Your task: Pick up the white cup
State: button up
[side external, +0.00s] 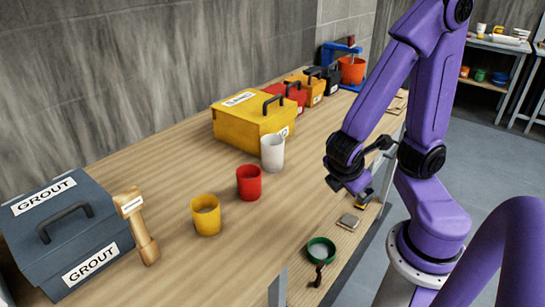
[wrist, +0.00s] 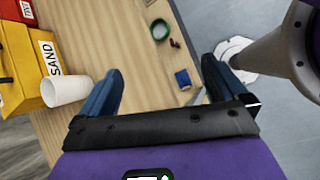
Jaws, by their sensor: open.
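The white cup (side external: 272,153) stands upright on the wooden table, in front of a yellow box, in the side view. In the wrist view the white cup (wrist: 66,90) shows at the left, outside my left-hand finger and apart from it. My gripper (side external: 352,185) is to the right of the cup in the side view, near the table's right edge. In the wrist view my gripper (wrist: 162,70) has its two blue fingers wide apart, with nothing held between them.
A red cup (side external: 249,183) and a yellow cup (side external: 206,215) stand nearer the camera. The yellow box (side external: 240,130) is close behind the white cup. A grout box (side external: 62,235) and a mallet (side external: 137,225) are at left. A green bowl (side external: 321,250) sits near the right edge.

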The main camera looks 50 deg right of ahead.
jog(key=w+d+n+t+h, duration=0.3)
jog(key=w+d+h, duration=0.1)
jog(key=d+h, duration=0.1)
jog(key=n+t+y, duration=0.4)
jog(key=n+t, duration=0.8)
jog(key=n, duration=0.2)
send_near(280, 154)
jog(key=s, duration=0.1)
jog(key=s+r, duration=0.1)
jog(key=shift+s, duration=0.3)
jog(key=shift+w+a+f+y, duration=0.1)
jog(key=shift+f+y, duration=0.2)
jog(key=shift+y, duration=0.1)
jog(key=shift+x, duration=6)
jog(key=shift+w+a+f+x, duration=0.1)
jog(key=shift+a+x, duration=0.1)
jog(key=shift+x, duration=0.7)
jog(key=shift+w+a+f+x, duration=0.1)
jog(key=shift+a+x, duration=0.05)
jog(key=shift+x, duration=0.75)
jog(key=shift+w+a+f+x, duration=0.1)
jog(key=shift+a+x, duration=0.1)
jog(key=shift+x, duration=0.7)
jog(key=shift+s, duration=0.1)
jog(key=c, duration=1.1)
